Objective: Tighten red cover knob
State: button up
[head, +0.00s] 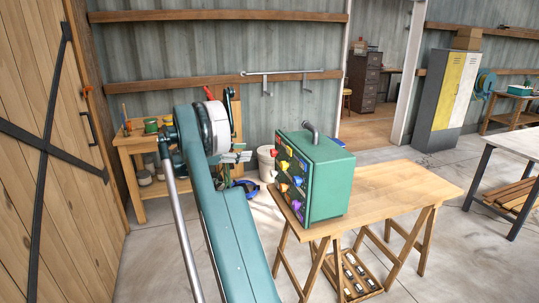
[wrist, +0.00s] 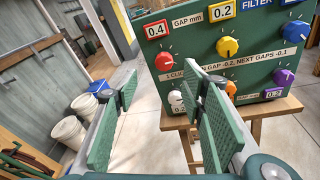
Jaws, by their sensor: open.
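The green machine box (head: 332,180) stands on a wooden trestle table, with several coloured knobs on its front. The red knob (wrist: 164,62) is at the upper left of the panel in the wrist view, below a red-framed "0.4" display (wrist: 157,29). It has a white pointer mark. It also shows small in the head view (head: 274,153). My gripper (wrist: 162,92) is open and empty, its two green-padded fingers apart in front of the panel and clear of the red knob. In the head view my gripper (head: 235,156) is left of the box.
A bent grey pipe (head: 311,130) rises from the box. The wooden tabletop (head: 405,184) is clear to the right.

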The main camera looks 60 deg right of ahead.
aim_at(271, 153)
jog(key=s+d+f+g, duration=0.2)
jog(key=s+d+f, duration=0.1)
jog(key=d, duration=0.3)
jog(key=shift+s+f+g, duration=0.35)
jog(key=shift+f+g, duration=0.05)
jog(key=shift+f, duration=0.1)
jog(key=shift+b+x, duration=0.7)
jog(key=shift+x, duration=3.15)
jog(key=shift+f, duration=0.1)
jog(key=c, duration=0.9)
